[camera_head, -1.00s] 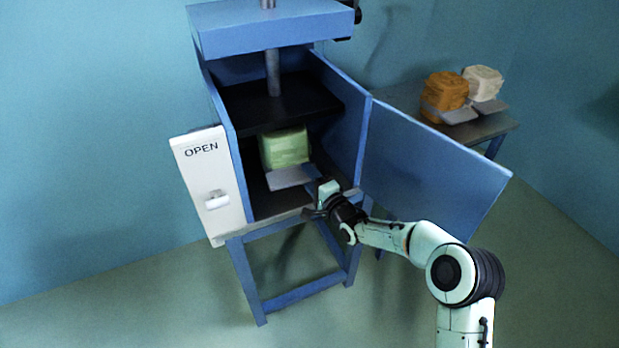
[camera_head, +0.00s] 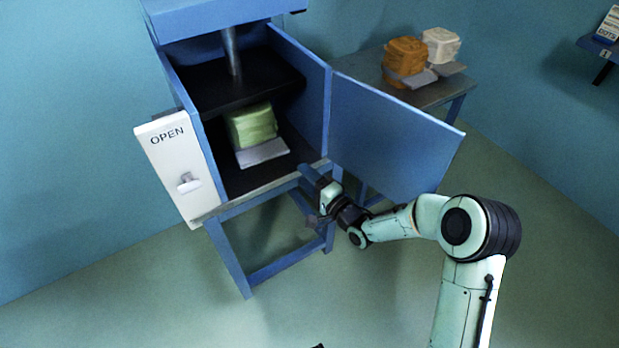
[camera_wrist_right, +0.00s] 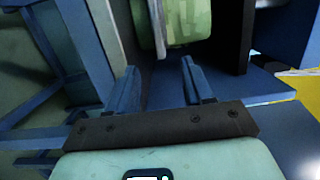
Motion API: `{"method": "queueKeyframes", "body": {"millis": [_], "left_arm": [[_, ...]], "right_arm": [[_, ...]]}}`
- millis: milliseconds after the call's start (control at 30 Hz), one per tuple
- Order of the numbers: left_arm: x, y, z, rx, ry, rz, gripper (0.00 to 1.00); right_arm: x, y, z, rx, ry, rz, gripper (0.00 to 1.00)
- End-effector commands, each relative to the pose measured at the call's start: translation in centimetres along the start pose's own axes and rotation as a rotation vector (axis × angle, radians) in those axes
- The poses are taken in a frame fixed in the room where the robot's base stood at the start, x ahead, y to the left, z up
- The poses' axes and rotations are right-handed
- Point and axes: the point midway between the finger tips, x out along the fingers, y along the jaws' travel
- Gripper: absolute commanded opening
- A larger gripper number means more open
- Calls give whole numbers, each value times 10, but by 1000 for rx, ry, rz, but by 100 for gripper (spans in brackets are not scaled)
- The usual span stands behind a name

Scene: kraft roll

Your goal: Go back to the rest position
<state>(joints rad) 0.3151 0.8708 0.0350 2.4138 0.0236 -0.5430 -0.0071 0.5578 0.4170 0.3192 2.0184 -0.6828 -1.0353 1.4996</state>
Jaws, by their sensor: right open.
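My right gripper (camera_head: 311,198) is open and empty, just outside the front edge of the blue press cabinet (camera_head: 222,217). Its two fingers also show apart in the right wrist view (camera_wrist_right: 160,85), with nothing between them. A green bale (camera_head: 252,125) with a grey flap (camera_head: 263,153) at its front sits on the cabinet floor under the black press plate (camera_head: 250,80). The green bale also shows beyond the fingers in the right wrist view (camera_wrist_right: 188,20). My left gripper is not in view.
The blue door (camera_head: 392,135) stands open to the right, close to my right arm. A white panel marked OPEN (camera_head: 170,150) is at the left. A side table (camera_head: 440,92) holds an orange bale (camera_head: 405,58) and a cream bale (camera_head: 441,44). The floor in front is clear.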

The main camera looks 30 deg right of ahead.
Motion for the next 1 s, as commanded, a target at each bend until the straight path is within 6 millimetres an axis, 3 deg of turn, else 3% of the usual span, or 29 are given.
{"method": "queueKeyframes", "body": {"millis": [300, 367, 433, 567, 667, 800, 867, 1000], "left_arm": [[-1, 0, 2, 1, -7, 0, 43], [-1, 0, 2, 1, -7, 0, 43], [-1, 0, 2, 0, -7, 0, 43], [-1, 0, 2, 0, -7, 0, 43], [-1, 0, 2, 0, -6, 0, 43], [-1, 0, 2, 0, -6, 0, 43], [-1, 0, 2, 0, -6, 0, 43], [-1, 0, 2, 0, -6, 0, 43]], "right_arm": [[-8, 2, 0, -1, 1, 3, 51], [-8, 9, 1, -7, 4, 20, 51], [-12, 28, 5, -31, 12, 70, 51], [-30, 99, 22, -128, 15, 264, 51], [-59, 166, 45, -233, -29, 468, 51], [-119, 247, 86, -383, -178, 746, 51], [-150, 276, 105, -444, -270, 855, 51], [-234, 326, 151, -567, -548, 1077, 51]]}}
